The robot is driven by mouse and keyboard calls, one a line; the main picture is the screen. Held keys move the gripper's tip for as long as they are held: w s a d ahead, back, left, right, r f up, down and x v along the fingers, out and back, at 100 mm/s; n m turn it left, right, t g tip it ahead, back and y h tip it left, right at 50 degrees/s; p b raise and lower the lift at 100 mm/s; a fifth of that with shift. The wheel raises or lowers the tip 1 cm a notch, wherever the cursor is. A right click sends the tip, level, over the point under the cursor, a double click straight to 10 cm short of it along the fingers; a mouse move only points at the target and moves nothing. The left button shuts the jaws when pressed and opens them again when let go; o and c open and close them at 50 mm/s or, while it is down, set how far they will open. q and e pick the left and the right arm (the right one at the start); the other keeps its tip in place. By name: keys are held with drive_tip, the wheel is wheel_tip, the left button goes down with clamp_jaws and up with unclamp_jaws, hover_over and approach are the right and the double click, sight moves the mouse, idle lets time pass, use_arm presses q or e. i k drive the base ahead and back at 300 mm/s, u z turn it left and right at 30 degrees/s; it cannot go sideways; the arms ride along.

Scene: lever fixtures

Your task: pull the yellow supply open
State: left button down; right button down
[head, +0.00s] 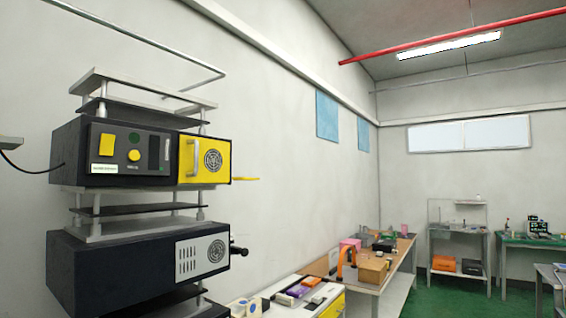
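The yellow supply (205,176) is a square yellow front panel on the right part of a black unit in the upper rack at the left of the head view. It has a round grey vent grille (212,161) and an upright pale handle (195,158) near its left edge. The panel looks flush with the unit. A thin yellow piece (245,179) sticks out beyond its lower right side. Neither of my grippers shows in the head view.
Left of the panel are a yellow switch (102,146) and a yellow knob (134,155). A second black unit (110,272) with a light vent plate sits below. A cluttered bench (398,290) runs along the wall. Green floor (455,298) is clear at the right.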

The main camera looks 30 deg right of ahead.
sight(200, 160)
drive_tip(key=z, duration=2.05)
drive_tip(key=i, duration=3.5)
drive_tip(key=u, duration=2.9)
